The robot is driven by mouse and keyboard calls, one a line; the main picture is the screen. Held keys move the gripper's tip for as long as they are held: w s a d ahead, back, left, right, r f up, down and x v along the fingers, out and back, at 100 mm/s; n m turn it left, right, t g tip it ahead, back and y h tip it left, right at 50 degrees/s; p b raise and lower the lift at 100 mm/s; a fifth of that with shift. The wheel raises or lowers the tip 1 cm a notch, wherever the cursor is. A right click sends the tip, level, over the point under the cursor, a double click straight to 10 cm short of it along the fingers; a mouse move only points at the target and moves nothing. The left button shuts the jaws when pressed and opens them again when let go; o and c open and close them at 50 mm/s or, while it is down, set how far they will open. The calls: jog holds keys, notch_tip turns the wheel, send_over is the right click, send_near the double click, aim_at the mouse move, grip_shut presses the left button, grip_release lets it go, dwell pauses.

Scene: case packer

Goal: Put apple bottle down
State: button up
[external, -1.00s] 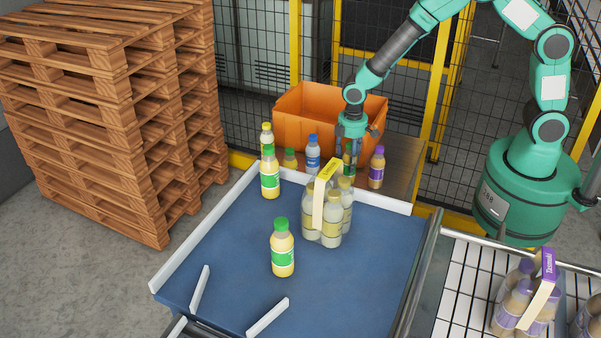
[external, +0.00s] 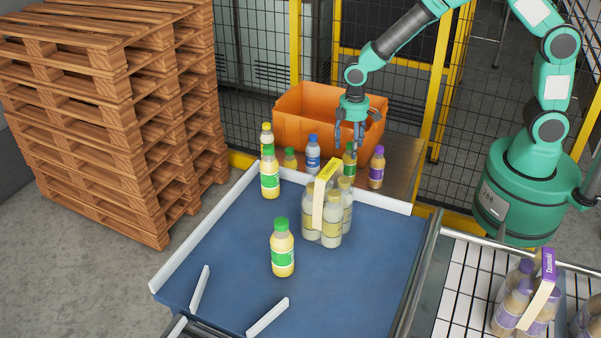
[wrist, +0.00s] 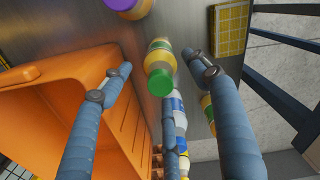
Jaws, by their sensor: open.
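A green-capped bottle with a yellowish body, which I take as the apple bottle (external: 349,163), stands upright on the brown table beside the orange bin. In the wrist view its green cap (wrist: 160,82) shows between my fingers. My gripper (external: 350,147) points down just above this bottle, with its fingers spread and nothing held. In the wrist view the open fingers (wrist: 156,64) lie on either side of the bottle, apart from it. The label is too small to read.
The orange bin (external: 300,131) is close behind my gripper. A purple-capped bottle (external: 376,168) stands to the right, a blue-capped bottle (external: 313,155) to the left. The blue conveyor (external: 225,270) in front carries a bottle pack (external: 333,232) and single yellow bottles (external: 282,255).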

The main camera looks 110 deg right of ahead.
jog(key=shift+r, duration=2.85)
jog(key=shift+r, duration=0.1)
jog(key=shift+a+r, duration=0.2)
jog(key=shift+r, duration=0.05)
jog(key=s+a+r+n+t, duration=0.1)
jog(key=s+a+r, duration=0.2)
jog(key=a+r, duration=0.7)
jog(key=s+a+r+t, duration=0.2)
jog(key=s+a+r, duration=0.1)
jog(key=a+r, duration=0.65)
jog(key=s+a+r+t, duration=0.1)
jog(key=s+a+r, duration=0.1)
jog(key=s+a, duration=0.2)
jog(key=s+a+r+n, duration=0.1)
jog(key=s+a+r, duration=0.2)
jog(key=s+a, duration=0.2)
jog(key=s+a+r+t, duration=0.1)
jog(key=s+a+r, duration=0.1)
jog(key=s+a, duration=0.3)
jog(key=s, duration=0.4)
jog(key=shift+r+t, duration=0.3)
